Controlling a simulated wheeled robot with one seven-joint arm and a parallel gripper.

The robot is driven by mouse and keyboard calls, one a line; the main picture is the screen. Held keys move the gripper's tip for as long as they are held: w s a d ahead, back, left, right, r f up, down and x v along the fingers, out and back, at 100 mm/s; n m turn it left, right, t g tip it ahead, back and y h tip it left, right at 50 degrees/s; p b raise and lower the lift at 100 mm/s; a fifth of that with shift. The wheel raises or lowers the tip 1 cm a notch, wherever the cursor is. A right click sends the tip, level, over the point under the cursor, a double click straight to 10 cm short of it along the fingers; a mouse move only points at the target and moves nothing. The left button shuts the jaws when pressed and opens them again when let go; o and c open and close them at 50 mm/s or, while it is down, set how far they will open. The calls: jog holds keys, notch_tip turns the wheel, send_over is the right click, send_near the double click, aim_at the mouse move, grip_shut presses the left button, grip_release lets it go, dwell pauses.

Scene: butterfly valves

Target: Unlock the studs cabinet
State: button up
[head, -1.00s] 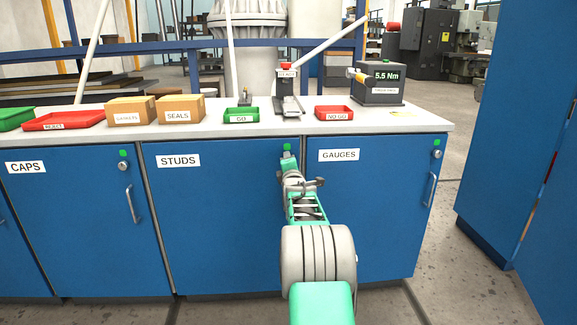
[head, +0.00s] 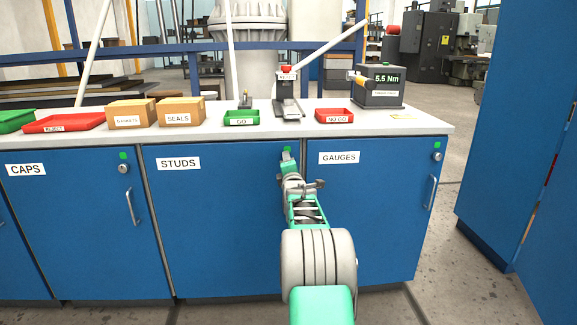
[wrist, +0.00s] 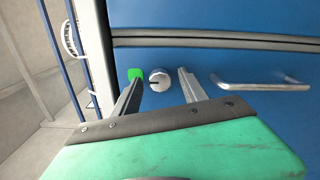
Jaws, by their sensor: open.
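The studs cabinet (head: 215,225) is a blue door with a STUDS label, and it is shut. Its round silver lock (wrist: 159,79) shows in the wrist view with a dark slot, beside a green square marker (wrist: 135,73). A metal bar handle (wrist: 262,84) is to the right of the lock there. My gripper (wrist: 160,77) is open, with one finger on each side of the lock and a visible gap to it. I cannot tell whether the fingertips reach the door. In the head view my arm hides the studs lock and handle; the green marker (head: 287,149) shows above it.
The caps cabinet (head: 65,225) is on the left and the gauges cabinet (head: 385,215) on the right, both shut. The white countertop (head: 210,133) above holds trays, boxes and a torque display (head: 381,85). A tall blue cabinet (head: 515,140) stands at the right.

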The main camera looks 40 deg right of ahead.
jog(key=shift+s, duration=0.1)
jog(key=p+v, duration=0.1)
jog(key=v, duration=0.6)
jog(key=shift+s+a+p, duration=0.2)
jog(key=shift+a+p, duration=0.05)
jog(key=shift+p, duration=0.1)
